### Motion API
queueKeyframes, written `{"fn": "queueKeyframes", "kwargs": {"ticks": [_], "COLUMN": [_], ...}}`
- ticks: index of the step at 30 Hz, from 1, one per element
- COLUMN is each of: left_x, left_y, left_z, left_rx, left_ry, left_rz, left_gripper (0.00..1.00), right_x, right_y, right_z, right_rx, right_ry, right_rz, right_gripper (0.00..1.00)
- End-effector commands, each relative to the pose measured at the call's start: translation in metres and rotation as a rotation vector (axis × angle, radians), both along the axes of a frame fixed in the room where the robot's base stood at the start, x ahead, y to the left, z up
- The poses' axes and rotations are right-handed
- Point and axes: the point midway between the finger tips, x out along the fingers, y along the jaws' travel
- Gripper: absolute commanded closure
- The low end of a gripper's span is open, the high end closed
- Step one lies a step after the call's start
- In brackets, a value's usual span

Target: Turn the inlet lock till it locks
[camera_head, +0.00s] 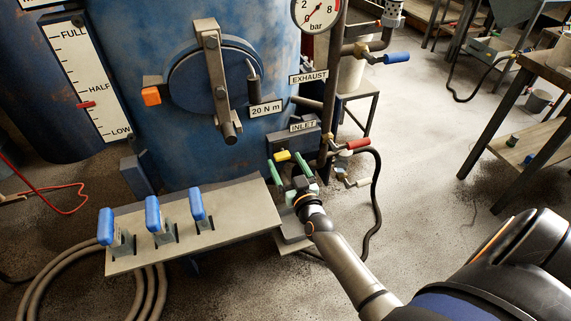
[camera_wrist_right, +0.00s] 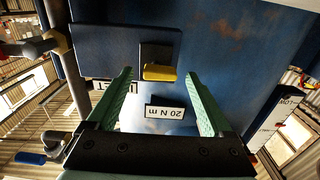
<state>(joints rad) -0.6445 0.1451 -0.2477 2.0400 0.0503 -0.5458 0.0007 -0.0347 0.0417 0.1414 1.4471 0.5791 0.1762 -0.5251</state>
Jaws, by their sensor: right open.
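The inlet lock shows as a small yellow tab (camera_head: 283,155) on a dark box below the INLET label (camera_head: 303,125), at the lower right of the blue pot. My right gripper (camera_head: 290,168) is open, its green fingers just in front of the tab, one to each side. In the right wrist view the yellow tab (camera_wrist_right: 160,73) lies crosswise between the two fingertips (camera_wrist_right: 158,80), with a gap on both sides. The gripper holds nothing. Whether the tips reach past the tab is hard to tell. My left gripper is not in view.
A red-handled valve (camera_head: 357,144) and a dark hose (camera_head: 376,200) are right of my gripper. A grey plate (camera_head: 240,215) with several blue levers stands to the left. The pot's round hatch (camera_head: 215,75) is above left. The floor at right is mostly clear before a workbench (camera_head: 545,75).

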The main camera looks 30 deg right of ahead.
Motion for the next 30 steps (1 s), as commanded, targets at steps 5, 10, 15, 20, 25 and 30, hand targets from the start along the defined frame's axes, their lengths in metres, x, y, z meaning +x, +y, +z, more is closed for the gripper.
{"fn": "queueKeyframes", "kwargs": {"ticks": [5, 10, 15, 20, 25, 30], "left_x": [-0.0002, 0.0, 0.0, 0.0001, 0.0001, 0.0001], "left_y": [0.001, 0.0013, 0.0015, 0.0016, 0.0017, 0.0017], "left_z": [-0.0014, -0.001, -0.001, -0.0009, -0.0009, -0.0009], "left_rx": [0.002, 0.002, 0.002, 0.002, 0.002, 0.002], "left_ry": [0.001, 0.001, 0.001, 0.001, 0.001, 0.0], "left_rz": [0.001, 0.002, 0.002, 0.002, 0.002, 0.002], "left_gripper": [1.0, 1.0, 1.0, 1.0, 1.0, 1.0], "right_x": [0.0067, 0.0068, 0.0067, 0.0066, 0.0066, 0.0064], "right_y": [-0.0019, -0.002, -0.0018, -0.0017, -0.0018, -0.0019], "right_z": [0.0001, 0.0003, 0.0003, 0.0003, 0.0003, 0.0002], "right_rx": [-0.001, -0.001, -0.001, -0.001, -0.001, -0.001], "right_ry": [0.0, 0.0, 0.0, 0.0, 0.0, 0.0], "right_rz": [0.0, 0.0, 0.0, 0.0, 0.0, 0.0], "right_gripper": [0.15, 0.15, 0.29, 0.46, 0.66, 0.85]}}
